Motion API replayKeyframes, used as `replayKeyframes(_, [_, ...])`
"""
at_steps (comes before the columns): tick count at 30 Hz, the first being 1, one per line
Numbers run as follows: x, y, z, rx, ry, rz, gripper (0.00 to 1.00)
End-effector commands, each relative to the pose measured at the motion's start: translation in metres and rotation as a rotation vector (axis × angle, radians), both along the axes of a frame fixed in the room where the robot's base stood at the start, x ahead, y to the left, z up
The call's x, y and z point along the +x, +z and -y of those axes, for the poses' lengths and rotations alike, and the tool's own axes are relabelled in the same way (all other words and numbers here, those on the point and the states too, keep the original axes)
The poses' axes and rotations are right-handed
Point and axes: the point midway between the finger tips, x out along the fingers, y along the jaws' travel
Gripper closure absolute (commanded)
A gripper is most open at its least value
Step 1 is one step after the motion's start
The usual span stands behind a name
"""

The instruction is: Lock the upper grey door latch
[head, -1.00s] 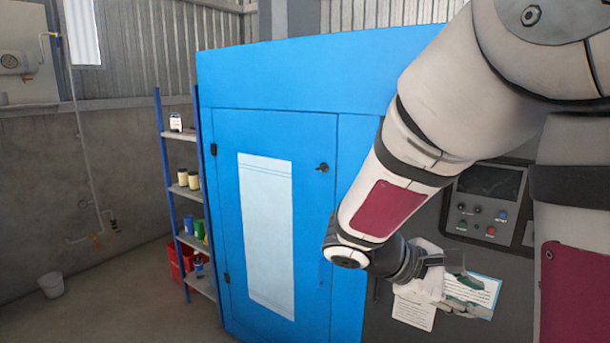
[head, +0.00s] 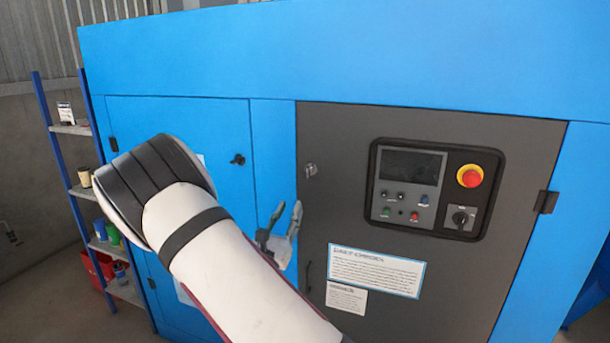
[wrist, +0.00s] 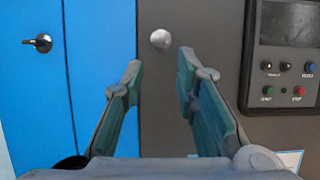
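The upper latch (head: 311,170) of the grey door is a small silvery knob near the door's upper left edge. It shows in the wrist view (wrist: 160,40) as a round metal face, just beyond and between my fingertips. The grey door (head: 340,215) is flush with the blue cabinet front. My gripper (wrist: 160,65) is open and empty, its two green-grey fingers spread apart. In the head view my gripper (head: 284,220) is below and left of the latch, partly hidden behind my arm. I see no contact with the latch.
A black latch (head: 238,159) sits on the blue door to the left. A control panel (head: 430,190) with a red emergency button (head: 469,176) is on the grey door's right. Paper labels (head: 376,270) are below. A lower dark handle (head: 307,276) is on the door's left edge.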

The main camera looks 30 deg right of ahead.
Motion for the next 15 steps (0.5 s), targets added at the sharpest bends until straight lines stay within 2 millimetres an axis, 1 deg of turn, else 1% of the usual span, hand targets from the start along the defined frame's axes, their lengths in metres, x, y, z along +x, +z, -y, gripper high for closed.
replayKeyframes(5, [0.014,0.012,0.021,0.001,-0.005,0.005,0.72])
replayKeyframes(15, [0.051,0.037,0.070,0.002,-0.006,0.004,0.72])
